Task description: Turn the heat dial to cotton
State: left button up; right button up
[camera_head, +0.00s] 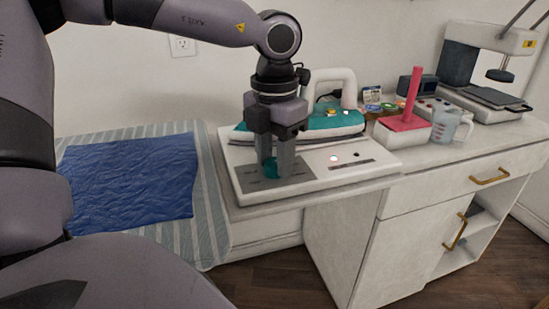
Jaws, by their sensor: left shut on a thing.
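The heat dial (270,171) is a small teal knob on the grey panel at the front left of the white iron station (335,178). My left gripper (276,172) points straight down over this panel, with its two fingers on either side of the dial, shut on it. The fingers hide much of the dial, and its pointer and the panel markings cannot be read. A teal and white iron (335,122) rests on the station behind the gripper. A lit spot (334,158) shows on the station's top. My right gripper is not in view.
A striped ironing surface (212,215) with a crumpled blue cloth (130,180) lies to the left. To the right stand a pink-handled block (405,123), a clear measuring cup (445,126) and a press-like machine (490,60). The counter's front strip is clear.

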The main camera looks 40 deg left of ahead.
aim_at(275, 162)
pick_arm(q)
jog(key=shift+m, duration=0.6)
jog(key=o, duration=1)
jog(key=shift+o, duration=0.2)
jog(key=shift+r+p, duration=0.55)
jog(key=shift+r, duration=3.1)
